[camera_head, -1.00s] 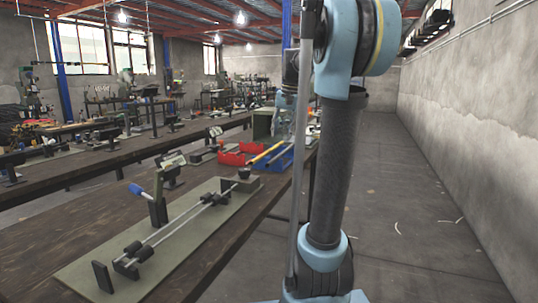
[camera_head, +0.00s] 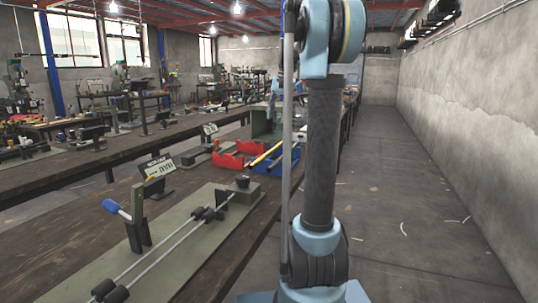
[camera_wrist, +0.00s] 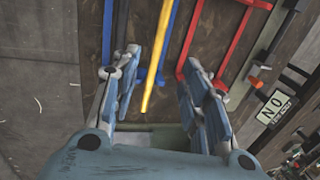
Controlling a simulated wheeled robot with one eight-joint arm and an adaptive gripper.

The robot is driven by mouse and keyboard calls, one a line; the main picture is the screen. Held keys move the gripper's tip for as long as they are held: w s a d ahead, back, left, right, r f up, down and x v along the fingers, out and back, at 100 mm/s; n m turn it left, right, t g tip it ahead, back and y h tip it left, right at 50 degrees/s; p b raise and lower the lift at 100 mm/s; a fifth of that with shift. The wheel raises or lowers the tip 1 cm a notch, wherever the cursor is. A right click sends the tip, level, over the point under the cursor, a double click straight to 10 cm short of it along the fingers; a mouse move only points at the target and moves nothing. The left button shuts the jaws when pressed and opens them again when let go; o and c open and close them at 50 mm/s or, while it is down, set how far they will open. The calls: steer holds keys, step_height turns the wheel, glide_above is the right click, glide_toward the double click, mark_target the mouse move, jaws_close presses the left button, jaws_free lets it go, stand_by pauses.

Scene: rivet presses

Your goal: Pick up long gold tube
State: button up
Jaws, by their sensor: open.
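The long gold tube (camera_head: 262,154) lies slanted by the blue tray on the bench in the head view, its right end running behind my arm. In the wrist view the gold tube (camera_wrist: 158,65) runs from the top edge down between my fingers. My gripper (camera_wrist: 162,62) is open, with one finger on each side of the tube in the picture. Nothing is held. I cannot tell how far the fingers are above the tube. The blue tray (camera_head: 273,168) is partly hidden by my arm; a blue edge of it (camera_wrist: 180,35) shows beside the tube.
Red trays (camera_head: 229,160) sit left of the blue one; red rims (camera_wrist: 232,55) show right of my gripper. A fixture on a green plate (camera_head: 150,240) with rods and a blue-handled lever fills the near bench.

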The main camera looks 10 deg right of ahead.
glide_above(270, 150)
steer(key=d, duration=0.1)
steer(key=s+d+x, duration=0.1)
steer(key=d+x, duration=0.1)
steer(key=x, duration=0.7)
steer(key=shift+x, duration=3.35)
steer(key=shift+s+d, duration=0.1)
jaws_close()
